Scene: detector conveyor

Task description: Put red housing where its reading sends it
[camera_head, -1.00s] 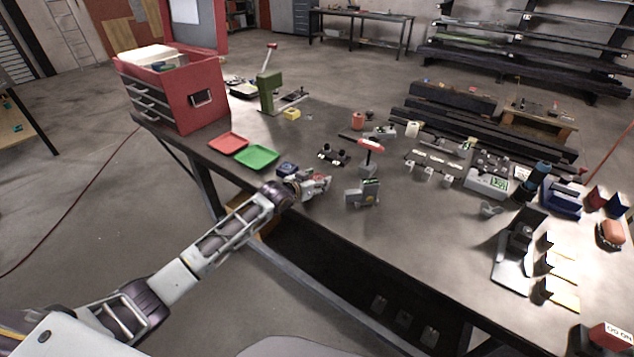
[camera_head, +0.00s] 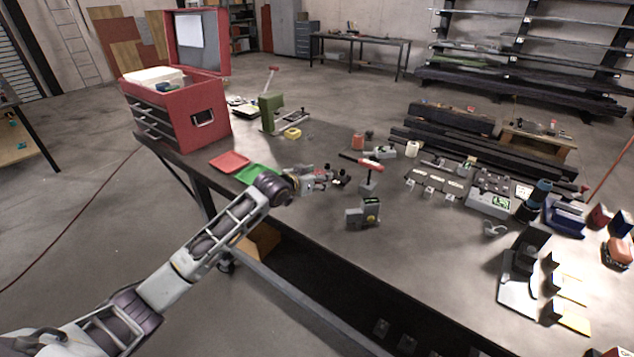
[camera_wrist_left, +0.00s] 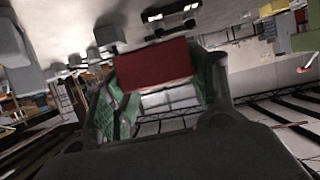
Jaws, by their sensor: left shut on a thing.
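The red housing (camera_wrist_left: 155,76) is a red block between the fingers of my left gripper (camera_wrist_left: 158,95) in the left wrist view. The fingers have green pads and are shut on it. In the head view my left gripper (camera_head: 318,180) is over the near edge of the bench, right of the green tray; the housing there is small and mostly hidden. A red tray (camera_head: 229,162) and a green tray (camera_head: 252,173) lie side by side, the green one partly covered by my arm. A grey device with a small green display (camera_head: 371,206) stands right of the gripper; its reading is too small to tell.
A red toolbox (camera_head: 190,118) stands at the bench's left end. A red-topped post (camera_head: 369,170) rises just right of the gripper. A grey unit with a green screen (camera_head: 490,203) sits farther right. The bench's front middle (camera_head: 420,255) is clear.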

